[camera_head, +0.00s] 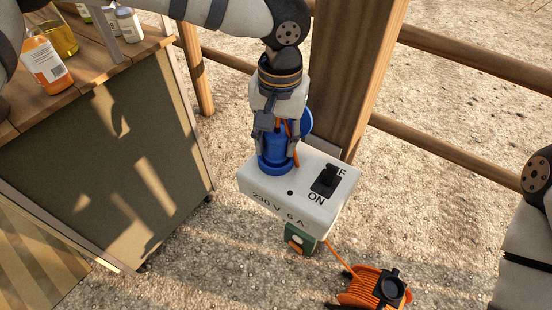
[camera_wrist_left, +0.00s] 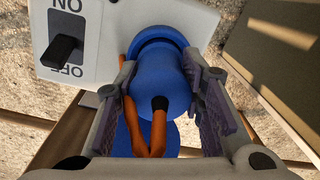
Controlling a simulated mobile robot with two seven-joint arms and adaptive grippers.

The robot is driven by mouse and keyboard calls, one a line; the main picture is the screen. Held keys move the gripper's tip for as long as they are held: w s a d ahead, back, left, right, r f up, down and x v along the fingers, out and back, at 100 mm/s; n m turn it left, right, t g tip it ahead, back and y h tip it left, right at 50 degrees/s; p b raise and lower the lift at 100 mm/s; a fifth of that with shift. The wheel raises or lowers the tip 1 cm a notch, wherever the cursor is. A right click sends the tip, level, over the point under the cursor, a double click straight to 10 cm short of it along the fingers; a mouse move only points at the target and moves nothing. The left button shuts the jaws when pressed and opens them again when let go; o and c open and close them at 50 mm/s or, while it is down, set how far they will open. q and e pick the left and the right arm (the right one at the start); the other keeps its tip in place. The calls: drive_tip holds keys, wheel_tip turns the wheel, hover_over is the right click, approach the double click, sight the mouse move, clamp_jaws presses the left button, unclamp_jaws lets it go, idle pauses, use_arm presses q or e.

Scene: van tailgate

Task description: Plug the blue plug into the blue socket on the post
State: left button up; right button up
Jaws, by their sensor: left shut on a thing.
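The white socket box (camera_head: 265,190) is on the wooden post (camera_head: 345,80). It is marked 230 V 6 A. The blue socket (camera_head: 276,168) is a round collar on its top face, with a blue lid (camera_head: 306,122) raised behind it. My left gripper (camera_head: 277,140) is shut on the blue plug (camera_wrist_left: 160,75), its two pads on either side of the plug body. The plug is upright, its front end at the socket collar (camera_wrist_left: 155,38); how deep it sits is hidden. The orange cable (camera_wrist_left: 140,130) leaves the plug's back between the fingers. My right gripper is out of view.
A black ON/OFF switch (camera_head: 325,181) stands beside the socket. A green piece (camera_head: 299,238) hangs below the box, with an orange cable to a reel (camera_head: 372,290) on the gravel. A cabinet with bottles (camera_head: 42,60) stands left; fence rails (camera_head: 470,60) run behind.

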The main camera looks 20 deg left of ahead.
use_arm(q)
drive_tip(key=o, duration=1.3)
drive_tip(key=shift+o, duration=0.2)
drive_tip(key=r, duration=1.2)
drive_tip(key=shift+d, duration=0.2)
